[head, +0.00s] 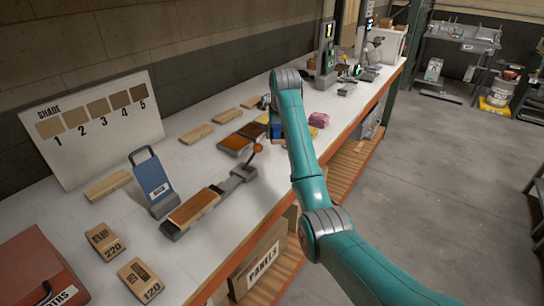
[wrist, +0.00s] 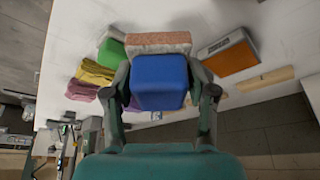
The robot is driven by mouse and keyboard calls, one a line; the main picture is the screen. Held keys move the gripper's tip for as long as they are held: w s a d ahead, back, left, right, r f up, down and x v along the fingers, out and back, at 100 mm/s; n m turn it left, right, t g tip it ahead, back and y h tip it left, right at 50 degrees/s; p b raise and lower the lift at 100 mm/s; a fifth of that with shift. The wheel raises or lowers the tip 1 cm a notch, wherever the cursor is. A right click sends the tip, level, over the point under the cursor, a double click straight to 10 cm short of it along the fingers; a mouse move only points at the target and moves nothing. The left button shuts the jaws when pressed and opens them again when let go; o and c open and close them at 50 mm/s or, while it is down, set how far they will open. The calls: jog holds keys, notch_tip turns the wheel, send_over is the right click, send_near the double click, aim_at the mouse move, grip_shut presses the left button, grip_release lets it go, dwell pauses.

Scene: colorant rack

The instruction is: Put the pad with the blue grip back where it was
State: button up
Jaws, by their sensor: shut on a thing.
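The pad with the blue grip (wrist: 160,80) is between the two fingers of my gripper (wrist: 162,90) in the wrist view. The fingers are shut on the sides of the blue block. Its speckled pinkish-tan pad face (wrist: 159,42) shows beyond the block. In the head view a bit of the blue grip (head: 276,131) shows left of my arm, above the white bench (head: 222,158). My arm hides most of the gripper there. I cannot tell whether the pad touches the bench. A green-gripped pad (wrist: 112,51) lies beside it in the wrist view.
Folded yellow cloths (wrist: 95,72) and pink cloths (head: 318,119) lie close by. A grey tray with an orange-brown panel (wrist: 229,56) is on the other side. Wood strips (head: 196,134), a blue-faced stand (head: 152,182) and a shade board (head: 97,128) stand farther left along the bench.

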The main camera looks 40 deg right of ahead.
aim_at(280, 140)
jog(key=shift+d+f, duration=0.1)
jog(key=shift+f, duration=0.3)
notch_tip(280, 140, down, 9)
jog(key=shift+f, duration=0.1)
jog(key=shift+f, duration=0.1)
jog(key=o, duration=1)
jog(key=v, duration=1.2)
jog(key=shift+w+r, duration=0.1)
jog(key=shift+r, duration=0.15)
